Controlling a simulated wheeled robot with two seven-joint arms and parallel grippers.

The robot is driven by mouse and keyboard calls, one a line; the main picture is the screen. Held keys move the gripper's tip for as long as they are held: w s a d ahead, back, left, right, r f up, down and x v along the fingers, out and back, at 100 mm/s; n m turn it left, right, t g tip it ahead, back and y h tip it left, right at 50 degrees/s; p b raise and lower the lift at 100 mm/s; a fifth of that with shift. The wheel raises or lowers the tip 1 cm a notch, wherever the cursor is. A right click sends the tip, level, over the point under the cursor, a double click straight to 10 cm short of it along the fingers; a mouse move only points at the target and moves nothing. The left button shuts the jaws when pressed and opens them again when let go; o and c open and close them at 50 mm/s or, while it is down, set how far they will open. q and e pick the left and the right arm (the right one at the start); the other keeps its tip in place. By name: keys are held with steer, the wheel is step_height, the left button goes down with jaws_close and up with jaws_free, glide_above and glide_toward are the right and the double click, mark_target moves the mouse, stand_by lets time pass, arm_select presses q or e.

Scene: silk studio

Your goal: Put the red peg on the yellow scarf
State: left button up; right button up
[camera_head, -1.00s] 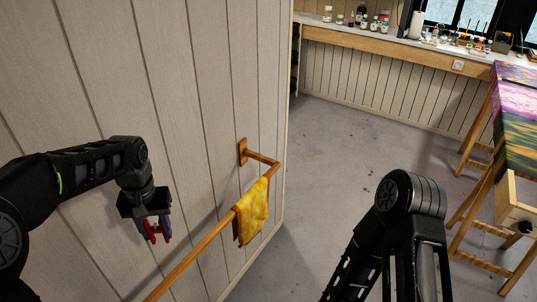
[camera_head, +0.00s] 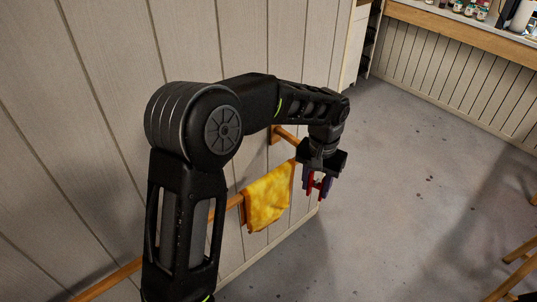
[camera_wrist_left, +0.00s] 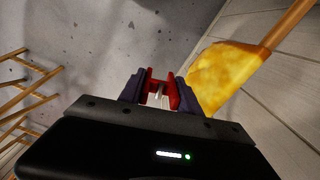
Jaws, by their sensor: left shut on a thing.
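The yellow scarf (camera_head: 268,197) hangs over a wooden rail on the panelled wall; it also shows in the left wrist view (camera_wrist_left: 222,72), just right of the fingers. My left gripper (camera_head: 318,187) is shut on the red peg (camera_head: 312,183), in front of the wall and to the right of the scarf. In the left wrist view the red peg (camera_wrist_left: 174,94) sits between the two dark fingertips, apart from the scarf. My right gripper is in no current view.
The wooden rail (camera_head: 110,279) runs along the wall and is partly hidden by my left arm. A workbench (camera_head: 470,38) with jars stands at the back right. Wooden legs (camera_head: 522,255) stand at the right edge. The grey floor between is clear.

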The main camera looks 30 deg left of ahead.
arm_select(q)
steer(key=shift+w+d+f+b, duration=0.2)
steer(key=shift+w+f+b, duration=0.1)
steer(key=shift+f, duration=0.4)
steer(key=shift+r, duration=0.1)
steer(key=shift+a+r, duration=0.15)
steer(key=shift+a, duration=0.05)
steer(key=s+a+r+m+p, duration=0.1)
steer(key=a+r+p, duration=0.3)
steer(key=a, duration=0.4)
steer(key=s+a+r+m+p, duration=0.2)
steer(key=s+a+r+p, duration=0.1)
steer(key=a, duration=0.6)
steer(key=shift+r+p, duration=0.5)
steer(key=shift+p, duration=0.15)
steer(key=shift+s+f, duration=0.1)
steer(key=shift+f, duration=0.05)
